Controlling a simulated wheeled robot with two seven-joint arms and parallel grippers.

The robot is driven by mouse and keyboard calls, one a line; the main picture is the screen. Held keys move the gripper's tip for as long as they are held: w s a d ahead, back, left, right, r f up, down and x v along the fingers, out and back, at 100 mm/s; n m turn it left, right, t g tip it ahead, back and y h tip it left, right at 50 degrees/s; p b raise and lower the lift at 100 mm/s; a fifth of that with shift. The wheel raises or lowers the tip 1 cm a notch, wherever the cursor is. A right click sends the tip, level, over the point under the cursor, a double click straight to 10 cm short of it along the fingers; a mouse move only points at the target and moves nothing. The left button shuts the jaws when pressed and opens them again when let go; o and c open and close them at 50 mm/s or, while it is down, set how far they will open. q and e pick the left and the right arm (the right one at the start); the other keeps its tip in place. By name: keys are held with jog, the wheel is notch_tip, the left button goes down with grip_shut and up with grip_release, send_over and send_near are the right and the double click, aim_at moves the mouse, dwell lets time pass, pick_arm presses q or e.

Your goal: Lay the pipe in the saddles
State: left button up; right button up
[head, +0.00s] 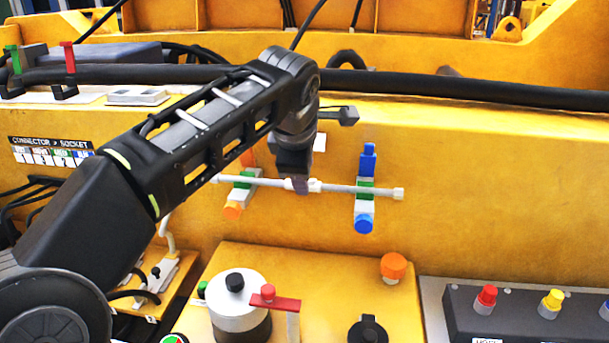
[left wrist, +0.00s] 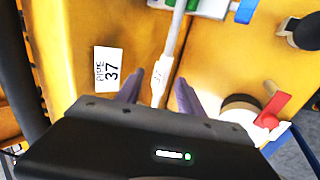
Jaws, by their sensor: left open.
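The pipe (head: 340,188) is a thin light-grey rod with a thicker middle sleeve and end collars. It spans the left saddle (head: 240,190), with green pads and an orange knob, and the right saddle (head: 364,193), with green pads and blue parts. It appears to lie in both; the exact seating is too small to tell. My left gripper (head: 298,185) is open at the pipe's middle. In the left wrist view the pipe's sleeve (left wrist: 158,82), marked 37, lies between the spread fingers of my left gripper (left wrist: 158,92), with gaps visible. My right gripper is out of view.
A white "PIPE 37" label (left wrist: 108,69) is on the yellow panel. A silver canister (head: 239,295), a red lever (head: 274,301) and an orange knob (head: 393,266) stand below. A black hose (head: 440,88) runs behind. A button box (head: 520,315) is at lower right.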

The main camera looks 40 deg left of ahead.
pick_arm(q)
jog(key=v, duration=0.6)
dwell(0.9)
